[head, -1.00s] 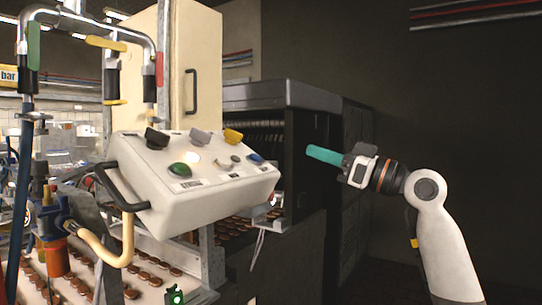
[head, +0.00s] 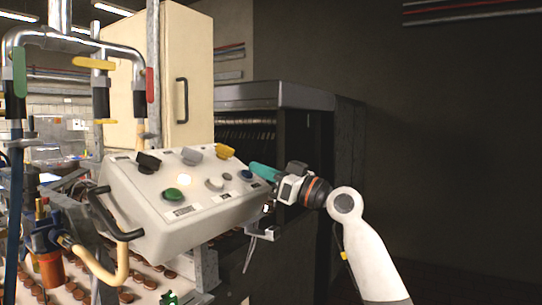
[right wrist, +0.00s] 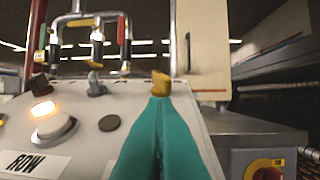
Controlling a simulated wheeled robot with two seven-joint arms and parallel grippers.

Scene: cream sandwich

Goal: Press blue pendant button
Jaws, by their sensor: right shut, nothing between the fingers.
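The pendant (head: 150,215) is a pale sloped control box with buttons and knobs on its top face. The blue button (head: 246,174) is at the right end of its lower row. My right gripper (head: 252,166) has teal fingers, shut and empty, with their tips close beside the blue button. I cannot tell whether they touch it. In the right wrist view the shut teal fingers (right wrist: 160,105) point at the panel below the yellow knob (right wrist: 161,84). My left gripper is not in view.
The panel also carries a green button (head: 173,195), a white button (head: 214,184), and a black knob (head: 149,161). A black handle (head: 112,215) is on its left side. Pipes with coloured levers stand behind. A dark machine (head: 280,97) stands behind my right arm.

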